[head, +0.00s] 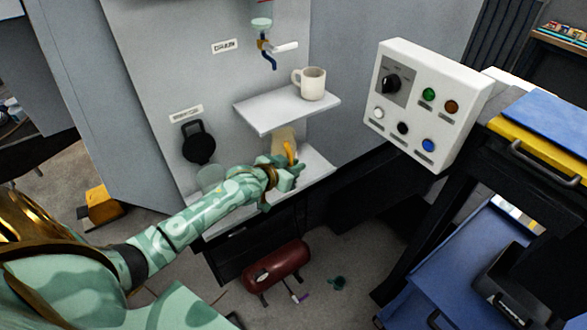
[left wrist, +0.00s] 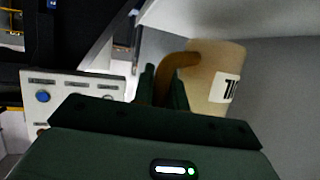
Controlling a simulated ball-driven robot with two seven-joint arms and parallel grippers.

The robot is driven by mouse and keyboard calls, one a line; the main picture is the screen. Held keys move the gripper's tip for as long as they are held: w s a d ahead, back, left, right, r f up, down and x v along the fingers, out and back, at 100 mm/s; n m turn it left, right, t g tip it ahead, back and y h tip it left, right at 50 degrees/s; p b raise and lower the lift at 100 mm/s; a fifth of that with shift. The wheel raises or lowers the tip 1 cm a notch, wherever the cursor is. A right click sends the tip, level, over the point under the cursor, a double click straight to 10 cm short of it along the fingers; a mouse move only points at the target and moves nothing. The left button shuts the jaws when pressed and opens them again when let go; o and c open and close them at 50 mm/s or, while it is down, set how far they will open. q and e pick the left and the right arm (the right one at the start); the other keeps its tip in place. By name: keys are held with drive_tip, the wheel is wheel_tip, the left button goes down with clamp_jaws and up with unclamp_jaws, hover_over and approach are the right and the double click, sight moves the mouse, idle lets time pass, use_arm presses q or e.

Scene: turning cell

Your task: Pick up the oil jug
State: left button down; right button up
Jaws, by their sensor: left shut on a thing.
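The oil jug (head: 283,138) is a pale tan container on the lower shelf of the grey machine, mostly hidden behind my left gripper (head: 287,173) in the head view. Its orange-brown handle shows between the fingers. In the left wrist view the jug (left wrist: 216,75) looks upright, with part of a dark-lettered white label at its right edge. My left gripper (left wrist: 163,88) is shut on the handle there. I cannot tell whether the jug's base touches the shelf. My right gripper is not in view.
An upper shelf (head: 285,107) with a cream mug (head: 312,84) is just above the jug. A white control panel (head: 425,103) stands to the right. A clear cup (head: 210,178) is beside my left forearm. A red tank (head: 277,267) lies on the floor below.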

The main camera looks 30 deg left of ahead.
sight(290, 157)
use_arm(q)
wheel_tip(290, 157, up, 4)
drive_tip(key=shift+r+p, duration=0.1)
drive_tip(key=shift+p, duration=0.55)
drive_tip(key=shift+d, duration=0.2)
drive_tip(key=s+d+p, duration=0.1)
drive_tip(key=s+d, duration=0.2)
drive_tip(key=d, duration=0.5)
drive_tip(key=s+d+p, duration=0.1)
drive_tip(key=s+d, duration=0.3)
drive_tip(key=d, duration=0.5)
drive_tip(key=shift+s+d, duration=0.25)
drive_tip(key=shift+d, duration=0.05)
